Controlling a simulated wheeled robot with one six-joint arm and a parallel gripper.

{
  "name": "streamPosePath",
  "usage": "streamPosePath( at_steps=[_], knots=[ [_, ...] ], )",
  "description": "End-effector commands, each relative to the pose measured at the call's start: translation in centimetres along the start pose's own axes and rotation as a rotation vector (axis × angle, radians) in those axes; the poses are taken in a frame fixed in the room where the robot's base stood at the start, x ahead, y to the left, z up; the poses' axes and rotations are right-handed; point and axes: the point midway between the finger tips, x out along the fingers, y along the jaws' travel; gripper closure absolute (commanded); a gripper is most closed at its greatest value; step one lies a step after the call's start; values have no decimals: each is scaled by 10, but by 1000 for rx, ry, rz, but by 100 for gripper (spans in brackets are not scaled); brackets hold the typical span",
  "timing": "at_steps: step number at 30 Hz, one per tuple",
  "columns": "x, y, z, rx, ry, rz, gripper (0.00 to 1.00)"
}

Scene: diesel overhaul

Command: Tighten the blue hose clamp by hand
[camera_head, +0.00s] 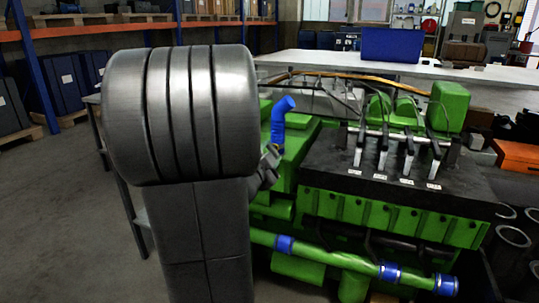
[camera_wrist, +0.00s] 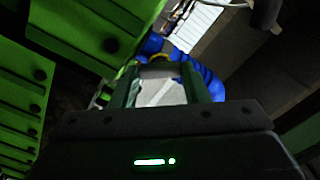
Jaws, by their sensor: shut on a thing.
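The blue hose (camera_head: 281,118) rises from the green engine, bent at its top, just right of my arm in the head view. In the wrist view the blue hose (camera_wrist: 206,78) curves behind and to the right of my fingers. My gripper (camera_wrist: 160,72) has its two fingers on either side of a small pale piece at the hose, which appears to be the hose clamp (camera_wrist: 160,70); its details are dark and partly hidden. In the head view my gripper (camera_head: 270,160) is at the hose's lower end, mostly hidden by my arm.
The green engine block (camera_head: 390,218) with a black top and several injectors fills the right. A green pipe with blue bands (camera_head: 389,272) runs along its lower front. A white bench (camera_head: 470,75) with a blue bin (camera_head: 391,46) stands behind. Open floor lies at left.

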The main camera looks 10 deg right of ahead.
Motion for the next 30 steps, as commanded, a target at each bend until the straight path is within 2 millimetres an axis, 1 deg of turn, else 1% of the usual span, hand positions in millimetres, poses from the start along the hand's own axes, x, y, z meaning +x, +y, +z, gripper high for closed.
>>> streamPosePath(
  at_steps=[2, 3, 6, 14, 17, 19, 23, 27, 30],
  knots=[
    [-1, 3, 2, -1, -4, 5, 82],
    [-1, 3, 2, -1, -4, 5, 55],
    [-1, 2, 1, -1, -3, 4, 36],
    [-1, 1, 1, -2, -1, 2, 36],
    [-5, 0, 0, -2, -2, 1, 36],
    [-13, -1, 0, -1, -2, 0, 36],
    [-37, -2, 0, -2, -4, -2, 36],
    [-71, -3, 0, -1, -6, -2, 36],
    [-92, -2, 0, -1, -6, -1, 36]
  ],
)
